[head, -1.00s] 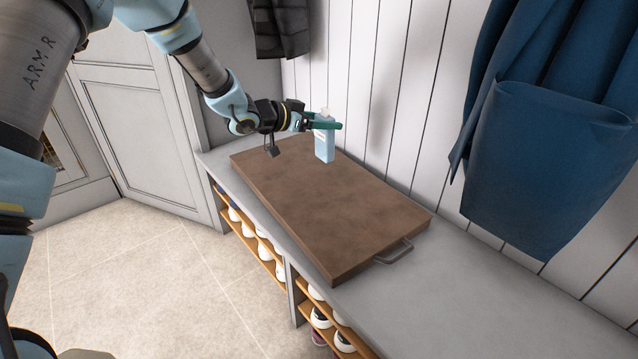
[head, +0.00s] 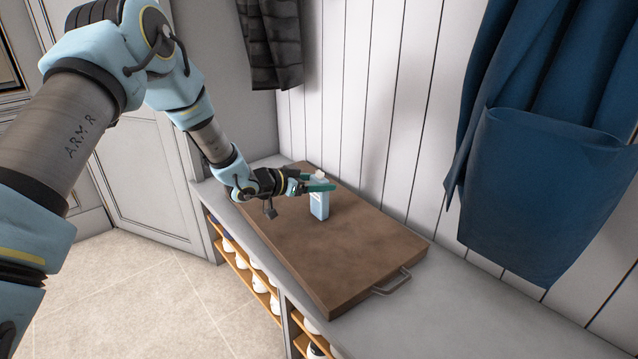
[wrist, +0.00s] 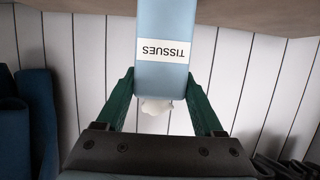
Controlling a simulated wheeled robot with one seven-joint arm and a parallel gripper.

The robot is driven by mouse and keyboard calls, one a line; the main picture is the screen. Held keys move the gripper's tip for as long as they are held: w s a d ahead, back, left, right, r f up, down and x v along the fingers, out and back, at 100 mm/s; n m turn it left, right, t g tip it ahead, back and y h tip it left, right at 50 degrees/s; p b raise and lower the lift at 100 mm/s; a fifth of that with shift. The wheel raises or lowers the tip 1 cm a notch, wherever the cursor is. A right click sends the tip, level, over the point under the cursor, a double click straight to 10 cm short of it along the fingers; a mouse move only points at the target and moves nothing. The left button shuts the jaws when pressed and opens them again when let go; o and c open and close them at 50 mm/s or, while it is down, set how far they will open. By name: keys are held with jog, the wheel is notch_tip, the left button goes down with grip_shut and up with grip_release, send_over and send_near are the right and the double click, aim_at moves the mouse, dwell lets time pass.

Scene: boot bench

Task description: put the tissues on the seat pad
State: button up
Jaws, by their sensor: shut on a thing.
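The tissues pack (head: 319,206) is a tall light-blue box with white tissue showing at its top. In the wrist view the tissues (wrist: 165,22) appear upside down, with a white "TISSUES" label. My gripper (head: 318,187) has its green fingers shut on the upper part of the pack; the fingers also show either side of it in the wrist view (wrist: 157,82). The seat pad (head: 325,262) is a brown slab on the bench. The pack is upright over the pad's far part, its base at or very near the surface; I cannot tell if they touch.
The grey bench top (head: 450,305) is clear to the right of the pad, which has a metal handle (head: 392,283). Shoes fill shelves below. A blue garment (head: 545,180) and a dark checked cloth (head: 272,45) hang by the white panelled wall (head: 400,110).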

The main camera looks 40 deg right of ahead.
jog(key=o, duration=1.3)
jog(key=shift+f, duration=0.1)
jog(key=shift+o, duration=0.2)
jog(key=shift+w+a+r, duration=0.1)
jog(key=shift+a+r, duration=0.05)
jog(key=shift+r, duration=0.05)
jog(key=p+v, duration=0.1)
jog(key=v, duration=1)
jog(key=shift+a, duration=0.35)
